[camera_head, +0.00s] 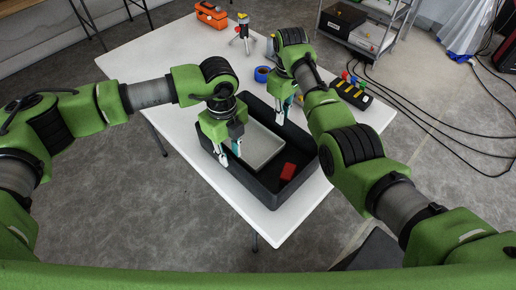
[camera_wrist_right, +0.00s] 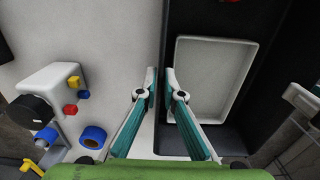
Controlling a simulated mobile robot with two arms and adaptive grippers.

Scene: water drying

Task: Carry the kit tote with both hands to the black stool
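The kit tote (camera_head: 244,183) is a black open box on the white table. It holds a pale grey tray (camera_head: 262,147) and a red block (camera_head: 288,171). My left gripper (camera_head: 229,154) is at the tote's left long wall with its fingers apart, pointing down. My right gripper (camera_head: 282,112) is at the opposite long wall, fingers down. In the right wrist view its fingers (camera_wrist_right: 161,75) are a narrow gap apart, near the edge between the tote (camera_wrist_right: 257,18) and the table; contact cannot be told. A dark surface (camera_head: 376,250) at the bottom may be the black stool.
Cables (camera_head: 430,123) cross the floor at right. Grey floor (camera_head: 120,205) is open at the lower left.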

